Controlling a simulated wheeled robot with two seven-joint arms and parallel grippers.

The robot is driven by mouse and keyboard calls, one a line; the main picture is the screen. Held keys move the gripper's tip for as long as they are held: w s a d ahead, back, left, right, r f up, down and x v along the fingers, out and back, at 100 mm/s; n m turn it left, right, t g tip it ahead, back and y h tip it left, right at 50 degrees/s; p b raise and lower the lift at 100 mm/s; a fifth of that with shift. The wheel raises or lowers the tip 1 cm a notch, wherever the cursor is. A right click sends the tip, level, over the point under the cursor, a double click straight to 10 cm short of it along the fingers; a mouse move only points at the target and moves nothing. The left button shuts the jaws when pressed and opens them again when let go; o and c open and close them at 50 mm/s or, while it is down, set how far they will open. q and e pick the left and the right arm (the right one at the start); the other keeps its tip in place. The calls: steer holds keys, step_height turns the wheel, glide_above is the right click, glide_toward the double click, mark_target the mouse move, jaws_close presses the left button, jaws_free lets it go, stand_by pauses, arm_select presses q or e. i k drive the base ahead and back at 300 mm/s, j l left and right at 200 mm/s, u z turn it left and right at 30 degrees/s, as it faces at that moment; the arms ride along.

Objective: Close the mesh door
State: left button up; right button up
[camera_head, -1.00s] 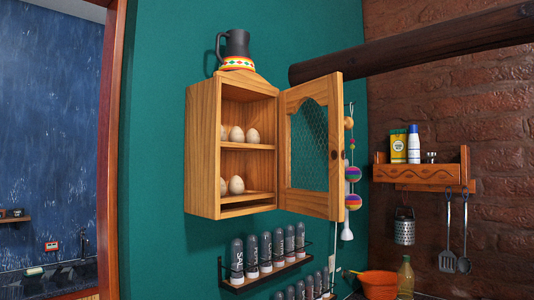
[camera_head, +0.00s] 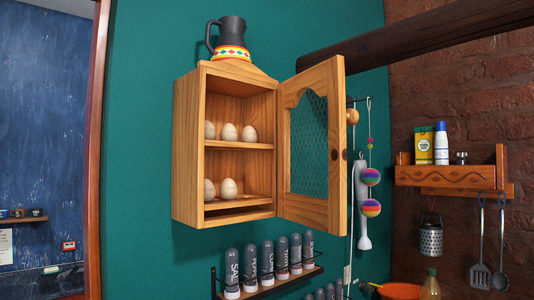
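The wooden wall cabinet (camera_head: 188,150) hangs on the teal wall, with its front open. Its mesh door (camera_head: 338,150) is hinged on the cabinet's right side and stands wide open, swung out to the right. Several eggs (camera_head: 229,132) sit on the two shelves inside. Neither of my grippers shows in the head view.
A dark jug (camera_head: 231,40) stands on top of the cabinet. A rack of spice jars (camera_head: 268,262) is mounted below it. Coloured hanging ornaments (camera_head: 370,177) are right of the door. A dark beam (camera_head: 420,38) is above, and a wooden shelf (camera_head: 445,175) holds bottles on the brick wall.

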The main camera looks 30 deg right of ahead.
mark_target(326, 78)
steer(key=l+u, duration=0.25)
steer(key=l, duration=0.65)
steer(key=l+u, duration=0.3)
steer(key=l, duration=0.6)
steer(key=k+l, duration=0.1)
steer(key=l, duration=0.4)
